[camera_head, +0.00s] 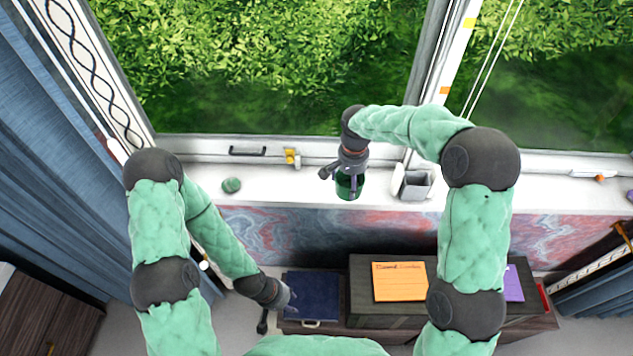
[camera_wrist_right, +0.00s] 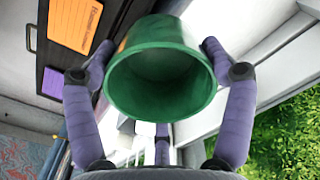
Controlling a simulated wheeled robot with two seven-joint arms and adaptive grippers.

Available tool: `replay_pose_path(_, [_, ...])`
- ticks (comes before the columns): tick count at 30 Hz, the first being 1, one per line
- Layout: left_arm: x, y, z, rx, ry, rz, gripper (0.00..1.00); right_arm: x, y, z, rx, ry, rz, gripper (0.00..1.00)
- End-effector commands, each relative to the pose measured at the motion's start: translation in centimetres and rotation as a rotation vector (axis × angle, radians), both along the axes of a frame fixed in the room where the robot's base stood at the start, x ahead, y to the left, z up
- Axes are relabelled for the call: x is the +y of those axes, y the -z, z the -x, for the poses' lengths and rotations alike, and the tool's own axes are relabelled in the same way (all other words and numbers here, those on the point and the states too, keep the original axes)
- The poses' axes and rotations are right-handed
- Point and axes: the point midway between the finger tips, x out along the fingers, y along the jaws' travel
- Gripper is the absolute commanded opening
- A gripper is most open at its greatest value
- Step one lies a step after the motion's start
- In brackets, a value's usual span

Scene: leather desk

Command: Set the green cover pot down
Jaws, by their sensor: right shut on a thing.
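The green cover pot (camera_head: 348,188) is in my right gripper (camera_head: 348,172), over the white window sill (camera_head: 285,190) near its front edge in the head view. In the right wrist view, the pot (camera_wrist_right: 160,85) shows its open round mouth and empty inside, with purple fingers of my right gripper (camera_wrist_right: 160,70) around it. I cannot tell whether the pot touches the sill. My left gripper (camera_head: 282,300) is low at the left, beside a dark blue flat thing, away from the pot. Its fingers are too small to read.
A grey square container (camera_head: 416,184) stands on the sill close right of the pot. A small green round thing (camera_head: 231,185) lies further left. The sill between it and the pot is clear. A dark cabinet (camera_head: 385,320) with an orange sheet (camera_head: 399,281) stands below.

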Motion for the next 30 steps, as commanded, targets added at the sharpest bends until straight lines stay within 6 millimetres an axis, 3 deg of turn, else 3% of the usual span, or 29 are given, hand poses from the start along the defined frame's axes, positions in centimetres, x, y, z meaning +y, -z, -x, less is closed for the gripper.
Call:
replay_pose_path(11, [0.0,-0.3,0.0,-0.001,0.0,0.0,0.4,4.2,2.6,-4.2,-0.003,-0.001,0.0,0.44])
replay_pose_path(18, [0.0,-0.2,0.0,-0.001,0.0,0.0,0.4,5.9,6.0,-6.1,-0.001,0.0,-0.001,0.44])
replay_pose_path(30, [0.0,-0.2,0.0,-0.001,0.0,0.0,0.4,7.3,8.3,-7.5,-0.002,0.0,0.0,0.44])
